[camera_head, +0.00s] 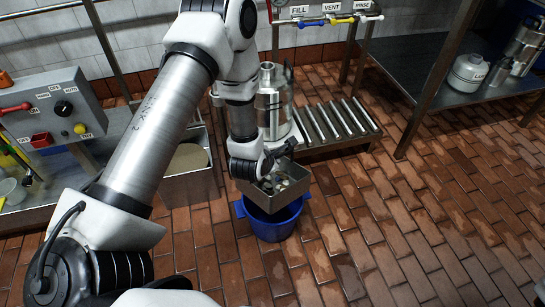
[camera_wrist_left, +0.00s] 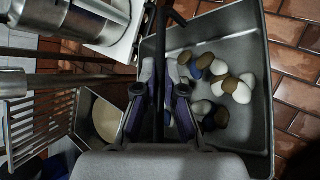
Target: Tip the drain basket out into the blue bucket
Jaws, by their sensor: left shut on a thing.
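The drain basket (camera_head: 288,197) is a grey metal box with several pale, brown and dark lumps in it. In the head view it hangs just above the blue bucket (camera_head: 271,229), which stands on the tiled floor. The basket looks slightly tilted and hides part of the bucket's mouth. My left gripper (camera_head: 270,163) is at the basket's upper edge. In the left wrist view my left gripper (camera_wrist_left: 163,92) is shut on the basket's dark bar, and the lumps lie inside the basket (camera_wrist_left: 240,52). My right gripper is not in view.
A metal vessel (camera_head: 270,100) stands behind the basket, beside a roller rack (camera_head: 338,122). A steel shelf (camera_head: 440,85) stands at right. The floor at right is clear.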

